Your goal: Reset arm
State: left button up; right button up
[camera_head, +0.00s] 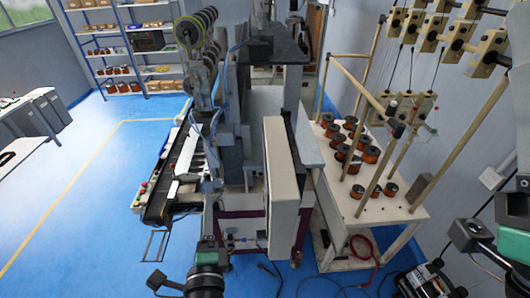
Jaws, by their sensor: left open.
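My left arm comes up from the bottom edge, with a black and green wrist. My left gripper (209,188) is at its upper end, in front of the left side of the coil winder (280,180). It is open, and I see nothing held in it. Its fingers are small and hard to separate from the machine behind. Of my right arm, only black and green wrist parts show at the right edge; its fingers are not in view.
A white table (405,212) with several copper wire spools (367,173) stands right of the machine. Tensioner blocks (440,27) hang on wooden posts above it. A black conveyor-like bench (158,207) is at left. Cables lie on the floor. Blue floor (65,215) is open at left.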

pick_arm(q)
jog(key=s+a+r+n+t+y, duration=0.1)
jog(key=s+a+r+n+t, duration=0.2)
jog(key=r, duration=0.8)
jog(key=s+a+r+n+t, duration=0.1)
jog(key=s+a+r+n, duration=0.15)
jog(key=r+n, duration=0.55)
jog(key=s+a+r+n+t+y, duration=0.1)
jog(key=a+r+n+t, duration=0.2)
jog(key=r, duration=1)
jog(key=s+d+r+n+t+h, duration=0.2)
jog(key=s+d+r+n+h, duration=0.1)
jog(key=s+r+h, duration=0.3)
jog(key=shift+s+d+n+t+h, duration=0.3)
jog(key=shift+s+n+h, duration=0.3)
jog(key=shift+s+n, duration=0.15)
